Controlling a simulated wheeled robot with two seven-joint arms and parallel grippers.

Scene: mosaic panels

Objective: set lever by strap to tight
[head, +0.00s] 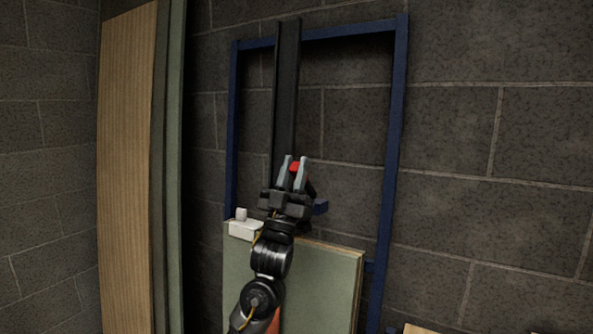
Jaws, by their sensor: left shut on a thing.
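A black strap (287,85) runs vertically down inside a blue frame on the wall. A small red lever (295,166) shows at the strap's lower part, between the fingers of my left gripper (294,168). The left gripper is shut on the red lever, fingers pointing up. Its body and my arm hide the lower part of the strap and whatever the lever is mounted on. My right gripper is not in view.
The blue frame (397,130) stands against a dark block wall (480,130). A green-grey panel (330,280) stands below the gripper, with a white block (243,230) at its top left corner. Tall wood and green boards (125,170) lean at the left.

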